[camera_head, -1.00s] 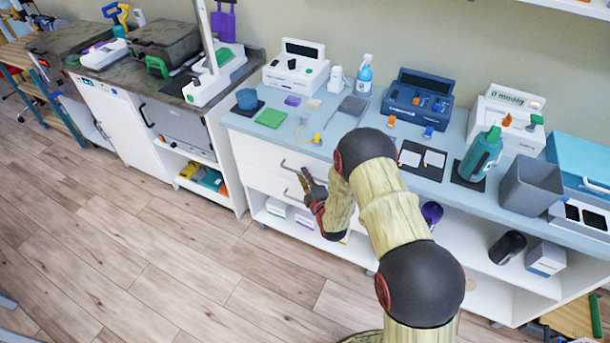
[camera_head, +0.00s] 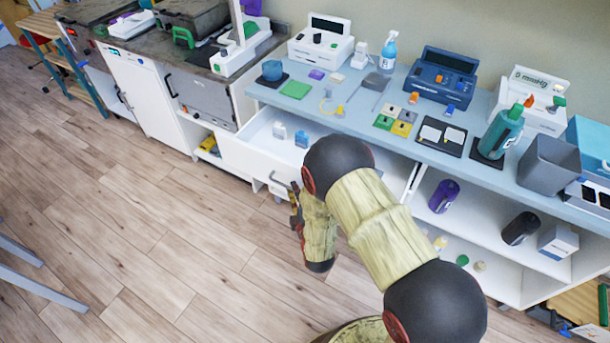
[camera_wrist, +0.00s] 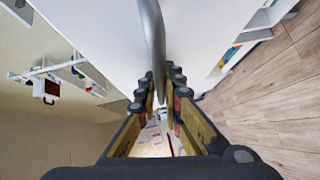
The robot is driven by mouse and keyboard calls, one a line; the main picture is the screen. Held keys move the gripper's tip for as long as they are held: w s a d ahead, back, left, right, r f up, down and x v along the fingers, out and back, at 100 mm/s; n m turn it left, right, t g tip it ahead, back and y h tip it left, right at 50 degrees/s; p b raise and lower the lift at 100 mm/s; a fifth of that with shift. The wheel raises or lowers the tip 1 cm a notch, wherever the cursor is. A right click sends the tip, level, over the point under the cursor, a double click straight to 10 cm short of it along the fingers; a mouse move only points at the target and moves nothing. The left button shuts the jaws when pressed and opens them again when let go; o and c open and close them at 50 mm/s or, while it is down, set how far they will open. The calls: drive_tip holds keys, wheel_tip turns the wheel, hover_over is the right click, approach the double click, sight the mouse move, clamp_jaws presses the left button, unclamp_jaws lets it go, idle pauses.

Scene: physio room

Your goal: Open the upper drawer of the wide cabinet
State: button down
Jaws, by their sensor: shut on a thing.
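The wide cabinet has a blue-grey top (camera_head: 345,120). Its upper drawer (camera_head: 246,160) is pulled out, showing a white interior with a small white bottle (camera_head: 280,130) and a small blue bottle (camera_head: 301,139) inside. My gripper (camera_head: 296,208) is at the drawer's front, partly hidden by my arm. In the wrist view my gripper (camera_wrist: 158,100) is shut on the grey bar handle (camera_wrist: 152,40), which runs between its fingers against the white drawer front (camera_wrist: 110,35). My arm hides the right part of the drawer.
Devices, a spray bottle (camera_head: 388,52), a green bottle (camera_head: 501,131) and a grey bin (camera_head: 549,168) stand on the cabinet top. Open shelves at the right hold a purple bottle (camera_head: 444,196) and a black one (camera_head: 520,229). The wooden floor (camera_head: 130,220) in front is clear.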

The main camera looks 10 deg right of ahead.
drive_tip(key=s+a, duration=0.4)
drive_tip(key=s, duration=0.2)
drive_tip(key=shift+s+a, duration=0.35)
drive_tip(key=shift+f, duration=0.1)
drive_tip(key=c, duration=1.9)
unclamp_jaws()
drive_tip(key=v, duration=1.2)
